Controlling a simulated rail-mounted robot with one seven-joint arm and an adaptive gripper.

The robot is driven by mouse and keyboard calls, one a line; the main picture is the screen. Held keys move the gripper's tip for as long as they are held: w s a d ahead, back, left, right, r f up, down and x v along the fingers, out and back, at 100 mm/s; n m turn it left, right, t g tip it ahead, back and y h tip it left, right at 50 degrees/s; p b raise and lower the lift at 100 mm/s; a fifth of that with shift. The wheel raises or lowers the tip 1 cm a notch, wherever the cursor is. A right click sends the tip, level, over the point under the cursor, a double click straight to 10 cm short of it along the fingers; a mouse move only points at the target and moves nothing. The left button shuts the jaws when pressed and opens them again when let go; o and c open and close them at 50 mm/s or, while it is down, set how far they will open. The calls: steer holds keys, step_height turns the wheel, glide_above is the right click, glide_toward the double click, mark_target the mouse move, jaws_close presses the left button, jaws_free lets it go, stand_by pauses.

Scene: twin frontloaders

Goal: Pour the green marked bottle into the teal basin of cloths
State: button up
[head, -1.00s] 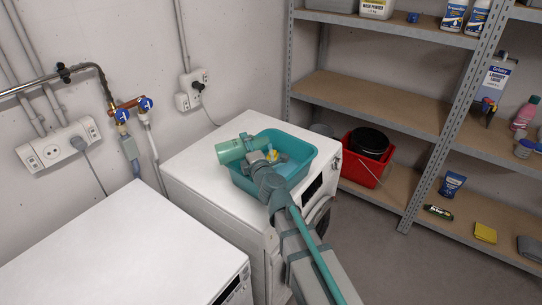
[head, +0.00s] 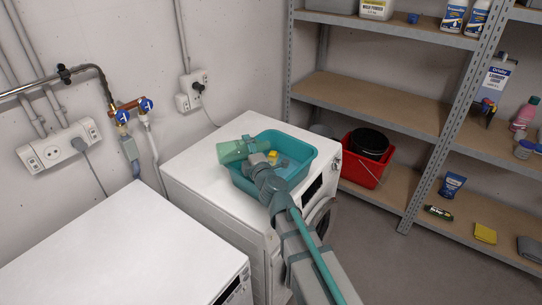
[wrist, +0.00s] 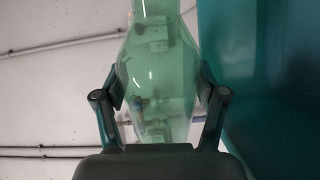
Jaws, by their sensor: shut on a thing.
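The green see-through bottle (head: 232,152) is held over the left rim of the teal basin (head: 308,160), tipped well over on its side. My gripper (head: 250,155) is shut on its body. In the wrist view, the fingers (wrist: 160,88) press on both sides of the bottle (wrist: 156,50). The basin wall (wrist: 235,60) fills the right of that view. The basin stands on the far white washer. A yellow item (head: 273,156) shows inside it beside my gripper; other contents are mostly hidden. No mark on the bottle and no stream can be made out.
The far washer's top (head: 192,170) has bare room left of the basin. A second white machine (head: 120,250) stands at the near left. Wall taps (head: 132,108) and pipes are behind. A red bucket (head: 364,172) and metal shelving (head: 380,100) with supplies stand to the right.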

steer(key=shift+w+d+r+m+p, duration=0.1)
steer(key=shift+d+r+m+p, duration=0.1)
steer(key=shift+r+m+p, duration=0.4)
steer(key=shift+w+d+r+m+p, duration=0.1)
steer(key=shift+d+r+m+p, duration=0.05)
steer(key=shift+m+p, duration=0.75)
steer(key=shift+w+d+r+m+p, duration=0.15)
steer(key=shift+r+m+p, duration=0.3)
steer(key=shift+p, duration=0.5)
steer(key=shift+w+d+r+m+p, duration=0.2)
steer(key=shift+d+r+m+p, duration=0.35)
steer(key=shift+m+p, duration=1.1)
steer(key=shift+f+n+p, duration=0.1)
steer(key=shift+n+p, duration=0.25)
steer(key=shift+n, duration=0.15)
